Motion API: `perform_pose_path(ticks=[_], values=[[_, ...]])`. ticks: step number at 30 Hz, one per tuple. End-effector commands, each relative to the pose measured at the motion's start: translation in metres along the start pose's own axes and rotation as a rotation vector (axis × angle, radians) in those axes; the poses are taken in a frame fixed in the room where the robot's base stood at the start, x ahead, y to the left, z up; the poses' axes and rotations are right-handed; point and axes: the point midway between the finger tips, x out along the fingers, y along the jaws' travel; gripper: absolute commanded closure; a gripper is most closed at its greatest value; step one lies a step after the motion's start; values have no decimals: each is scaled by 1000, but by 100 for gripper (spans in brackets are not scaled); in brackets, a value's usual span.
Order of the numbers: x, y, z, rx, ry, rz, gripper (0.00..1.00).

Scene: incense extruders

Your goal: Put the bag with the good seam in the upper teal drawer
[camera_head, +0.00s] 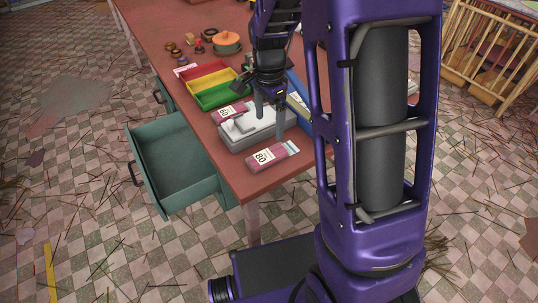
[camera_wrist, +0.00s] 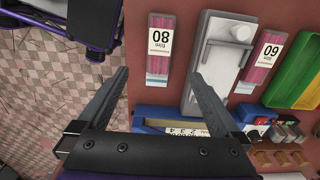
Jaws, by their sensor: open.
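A pink bag marked 80 (camera_head: 271,156) lies flat near the table's front edge; it also shows in the wrist view (camera_wrist: 160,62). My gripper (camera_head: 269,121) is open and empty above the sealer area. In the wrist view its fingertips (camera_wrist: 160,72) are apart, with the 80 bag between them in the picture. A teal drawer (camera_head: 178,160) is pulled out and looks empty.
Red, yellow and green trays (camera_head: 217,92) stand behind the 60 bag. An orange-lidded pot (camera_head: 226,41) and small round items are farther back. A blue bin (camera_head: 299,88) is right of the sealer. Another teal drawer (camera_head: 164,97) looks nearly shut.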

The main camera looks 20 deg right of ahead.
Motion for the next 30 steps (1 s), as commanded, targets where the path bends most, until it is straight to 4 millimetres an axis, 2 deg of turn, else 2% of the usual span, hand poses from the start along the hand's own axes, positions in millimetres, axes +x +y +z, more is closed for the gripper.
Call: perform_pose_path(ticks=[3, 7, 14, 24, 30], values=[[29, 1, 0, 2, -2, 3, 0], [50, 1, 0, 3, -2, 2, 0], [66, 0, 0, 2, -1, -1, 0], [112, 2, 2, 2, -1, 1, 0], [116, 1, 2, 1, -1, -2, 0]])
